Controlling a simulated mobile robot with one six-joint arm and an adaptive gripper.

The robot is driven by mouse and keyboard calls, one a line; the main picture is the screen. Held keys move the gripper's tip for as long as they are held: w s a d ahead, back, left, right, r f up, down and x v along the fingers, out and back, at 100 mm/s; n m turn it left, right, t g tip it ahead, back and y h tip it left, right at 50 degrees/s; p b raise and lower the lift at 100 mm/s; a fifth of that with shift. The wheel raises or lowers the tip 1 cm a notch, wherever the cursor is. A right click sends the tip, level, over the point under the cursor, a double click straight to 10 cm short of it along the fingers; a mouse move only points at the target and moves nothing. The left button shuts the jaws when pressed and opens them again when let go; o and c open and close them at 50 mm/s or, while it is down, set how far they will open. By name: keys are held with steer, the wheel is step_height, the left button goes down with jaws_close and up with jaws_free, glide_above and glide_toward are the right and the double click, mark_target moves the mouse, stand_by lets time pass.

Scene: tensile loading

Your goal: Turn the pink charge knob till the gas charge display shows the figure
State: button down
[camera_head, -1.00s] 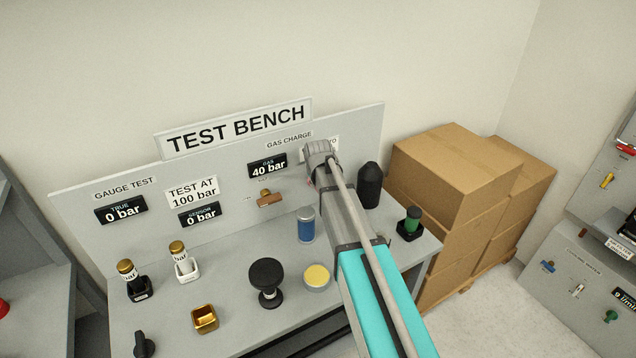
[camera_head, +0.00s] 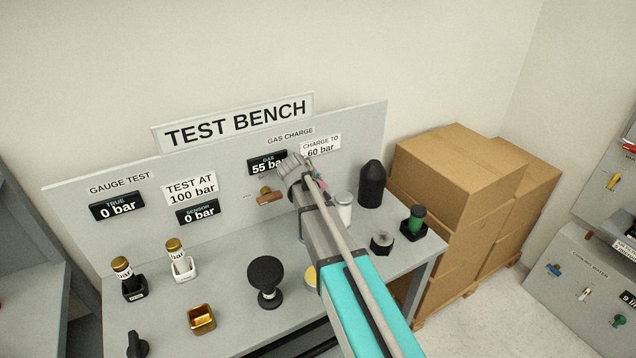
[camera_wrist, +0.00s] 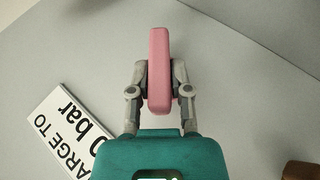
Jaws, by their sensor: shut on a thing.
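The pink charge knob (camera_wrist: 159,70) is a bar that stands nearly upright in the wrist view, between the two fingers of my gripper (camera_wrist: 159,88). The fingers are shut on its sides.
A brown handle (camera_head: 268,196) sits on the panel just left of my wrist. Cardboard boxes (camera_head: 470,190) stand to the right.

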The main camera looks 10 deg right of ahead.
steer(key=c, duration=0.6)
jaws_free()
steer(key=shift+o, duration=0.2)
steer(key=s+f+m+g+y, duration=0.1)
steer(key=s+g, duration=0.1)
steer(key=s, duration=0.7)
steer(key=s+f+m+g+y, duration=0.2)
steer(key=s, duration=0.8)
steer(key=s+f+m+g+y, duration=0.1)
steer(key=s+f+g+y, duration=0.1)
steer(key=s, duration=0.7)
steer(key=shift+s+d+g, duration=0.3)
steer(key=shift+d+g, duration=0.1)
steer(key=shift+g, duration=0.1)
steer(key=shift+s+d+f+m+y, duration=0.25)
steer(key=shift+s+d+m+y, duration=0.1)
steer(key=shift+m, duration=0.25)
